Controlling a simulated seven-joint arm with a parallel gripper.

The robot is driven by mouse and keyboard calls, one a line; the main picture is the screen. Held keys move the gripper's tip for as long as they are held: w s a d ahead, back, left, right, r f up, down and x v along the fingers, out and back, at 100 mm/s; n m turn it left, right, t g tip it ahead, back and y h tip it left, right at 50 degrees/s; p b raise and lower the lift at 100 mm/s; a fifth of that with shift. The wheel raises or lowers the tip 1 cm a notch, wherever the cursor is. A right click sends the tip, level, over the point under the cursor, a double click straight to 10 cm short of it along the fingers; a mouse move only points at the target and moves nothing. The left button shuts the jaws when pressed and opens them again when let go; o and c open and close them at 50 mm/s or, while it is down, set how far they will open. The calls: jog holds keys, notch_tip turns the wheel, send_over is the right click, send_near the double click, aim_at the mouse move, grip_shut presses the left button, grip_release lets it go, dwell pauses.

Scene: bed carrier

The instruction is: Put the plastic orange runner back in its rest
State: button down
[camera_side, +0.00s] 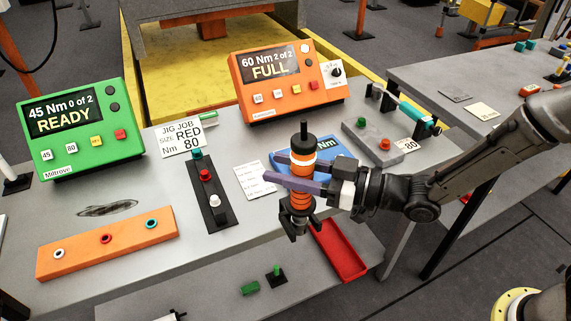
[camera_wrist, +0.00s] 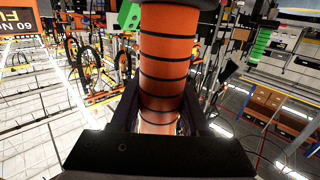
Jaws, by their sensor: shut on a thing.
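The plastic orange runner (camera_side: 299,199) is an upright orange cylinder with dark rings, a pale band and a black top. My gripper (camera_side: 287,174) is shut around its middle, fingers pointing left in the side view. In the wrist view the orange runner (camera_wrist: 168,60) fills the centre, between the dark fingers. A black forked bracket (camera_side: 294,229), which looks like the rest, shows at the table's front edge around the runner's lower end. I cannot tell whether the runner sits in it or hangs just above.
An orange box (camera_side: 284,94) reads "60 Nm 2 of 2 FULL"; a green box (camera_side: 71,130) reads "45 Nm 0 of 2 READY". A blue plate (camera_side: 340,148) lies behind my gripper. A red tray (camera_side: 340,252) is below right. A black switch strip (camera_side: 212,208) stands left.

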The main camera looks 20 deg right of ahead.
jog(key=shift+f, duration=1.45)
jog(key=shift+c, duration=1.6)
grip_release()
jog(key=shift+f, duration=0.4)
jog(key=v, duration=1.4)
jog(key=shift+r, duration=0.2)
jog(key=shift+w, duration=0.1)
